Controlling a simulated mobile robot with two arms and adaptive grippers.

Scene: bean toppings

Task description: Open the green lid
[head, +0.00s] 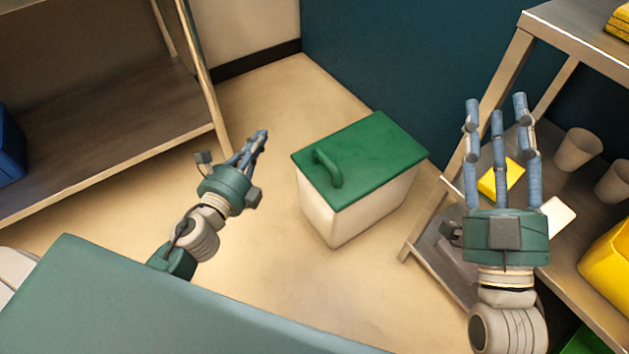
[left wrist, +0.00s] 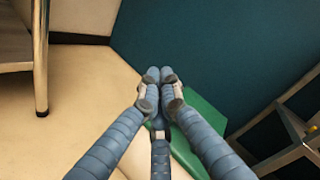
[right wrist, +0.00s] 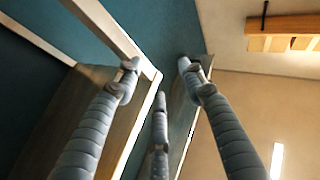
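A green lid (head: 375,150) with a raised green handle (head: 328,168) lies flat and closed on a white bin (head: 350,215) on the floor in the head view. My left gripper (head: 262,136) is to the left of the bin, apart from the lid and handle. In the left wrist view its fingertips (left wrist: 160,78) meet with nothing between them; the fingers partly hide the lid (left wrist: 197,130) behind. My right gripper (head: 497,102) is raised at the right with its fingers spread and empty. It also shows open in the right wrist view (right wrist: 157,75), away from the lid.
A metal shelf unit (head: 535,40) with cups (head: 577,148), a yellow block (head: 500,180) and a yellow bin (head: 610,270) stands at the right. Another shelf (head: 110,130) stands at the left. A dark teal wall (head: 400,60) is behind the bin. Floor (head: 285,290) in front of the bin is clear.

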